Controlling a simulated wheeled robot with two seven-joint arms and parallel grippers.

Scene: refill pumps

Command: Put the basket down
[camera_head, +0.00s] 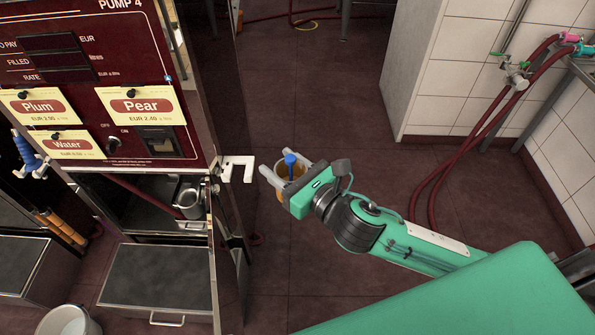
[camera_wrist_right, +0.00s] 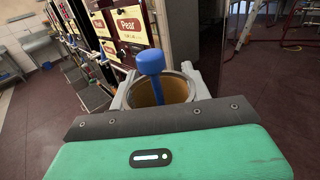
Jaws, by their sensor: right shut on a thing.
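My right gripper (camera_head: 282,170) is shut on a round container with an amber-brown inside (camera_head: 281,171). It holds the container in the air, right of the pump cabinet and over open floor. A blue round-headed piece (camera_head: 290,160) stands up out of the container. Whether this container is the basket I cannot tell. My left gripper is not in view.
The maroon pump cabinet (camera_head: 60,20) stands at left, with a white bracket (camera_head: 237,164) on its side. A metal cup (camera_head: 188,199) sits in its recess. A white bucket (camera_head: 68,323) is at lower left. Red hoses (camera_head: 474,153) hang at right.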

